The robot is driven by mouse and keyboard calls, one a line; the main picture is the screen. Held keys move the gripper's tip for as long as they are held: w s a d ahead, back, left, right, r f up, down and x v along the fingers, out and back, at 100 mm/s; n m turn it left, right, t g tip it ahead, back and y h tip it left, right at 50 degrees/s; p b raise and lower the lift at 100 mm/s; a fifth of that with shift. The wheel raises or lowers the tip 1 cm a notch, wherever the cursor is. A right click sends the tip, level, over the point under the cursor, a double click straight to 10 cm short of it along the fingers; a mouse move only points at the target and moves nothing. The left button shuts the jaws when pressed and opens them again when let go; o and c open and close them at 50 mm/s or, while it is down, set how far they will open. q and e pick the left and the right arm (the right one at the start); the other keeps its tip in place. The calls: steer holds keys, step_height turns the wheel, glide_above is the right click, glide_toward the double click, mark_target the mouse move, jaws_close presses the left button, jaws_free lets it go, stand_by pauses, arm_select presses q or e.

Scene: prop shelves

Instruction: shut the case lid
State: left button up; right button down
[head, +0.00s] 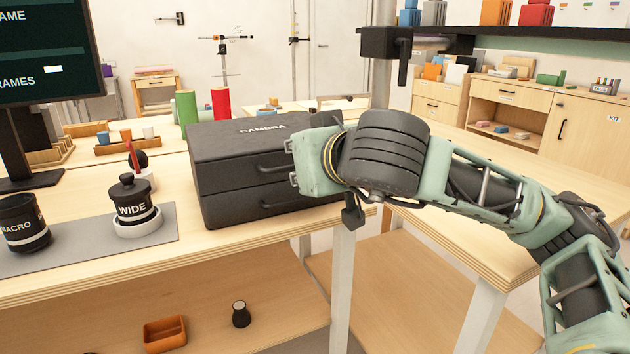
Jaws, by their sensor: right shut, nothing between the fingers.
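The black case (240,209) marked CAMERA stands on the wooden bench in the middle of the head view. Its lid (225,140) lies flat over the base, with a thin dark seam along the front. I cannot tell whether it is latched. My right arm reaches in from the right and covers the case's right front corner. My right gripper (352,214) shows only as a small dark tip below the wrist, by the case's right end; it is shut and empty. Most of it is hidden behind my wrist. My left gripper is out of view.
Lens pots marked WIDE (133,202) and MACRO (22,224) stand on a grey mat (90,245) left of the case. Green (187,107) and red (221,104) cylinders stand behind it. A monitor (50,50) is at the left. A black bracket (385,42) is on a post.

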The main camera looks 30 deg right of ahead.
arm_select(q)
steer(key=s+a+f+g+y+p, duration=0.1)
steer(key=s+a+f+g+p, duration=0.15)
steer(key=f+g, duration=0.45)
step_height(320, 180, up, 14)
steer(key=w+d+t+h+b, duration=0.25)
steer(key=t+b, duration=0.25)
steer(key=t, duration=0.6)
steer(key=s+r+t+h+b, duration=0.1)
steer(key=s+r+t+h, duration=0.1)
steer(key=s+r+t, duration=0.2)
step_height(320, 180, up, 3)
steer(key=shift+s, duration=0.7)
arm_select(e)
steer(key=s+f, duration=0.1)
steer(key=s, duration=0.8)
steer(key=shift+s+a+f, duration=0.15)
steer(key=shift+a+f, duration=0.15)
steer(key=shift+s, duration=0.1)
